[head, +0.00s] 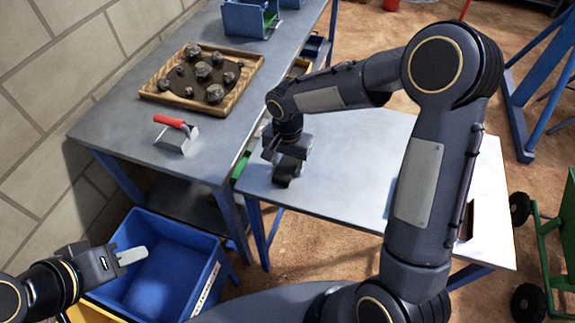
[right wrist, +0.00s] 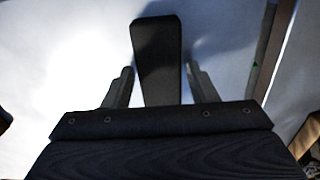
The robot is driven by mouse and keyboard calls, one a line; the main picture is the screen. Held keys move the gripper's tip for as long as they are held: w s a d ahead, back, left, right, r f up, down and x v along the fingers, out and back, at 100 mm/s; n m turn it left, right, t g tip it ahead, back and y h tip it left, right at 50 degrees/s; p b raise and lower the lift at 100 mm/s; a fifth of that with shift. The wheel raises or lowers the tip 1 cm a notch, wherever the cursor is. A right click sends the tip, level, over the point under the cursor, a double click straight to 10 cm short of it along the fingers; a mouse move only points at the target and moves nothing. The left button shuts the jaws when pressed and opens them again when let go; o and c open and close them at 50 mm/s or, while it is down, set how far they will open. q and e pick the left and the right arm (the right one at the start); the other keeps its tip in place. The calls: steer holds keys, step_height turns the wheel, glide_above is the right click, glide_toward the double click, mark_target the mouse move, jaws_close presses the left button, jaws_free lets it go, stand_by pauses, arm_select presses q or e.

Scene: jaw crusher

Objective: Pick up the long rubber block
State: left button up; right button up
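The long rubber block (right wrist: 157,50) is black and lies on the light tabletop in the right wrist view. It runs lengthwise away from the gripper. My right gripper (right wrist: 160,85) is open, with one finger on each side of the block and narrow gaps showing. In the head view my right gripper (head: 290,165) is low over the left part of the pale table, and a dark end of the block (head: 283,182) shows below it. My left gripper (head: 125,257) is over the blue bin, away from the block; its finger opening is unclear.
The pale table (head: 350,210) has a dark slot-like strip (head: 470,220) at right. A green cart (head: 548,250) stands at far right.

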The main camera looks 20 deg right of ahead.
steer(key=c, duration=0.7)
steer(key=shift+c, duration=0.4)
steer(key=shift+r, duration=0.15)
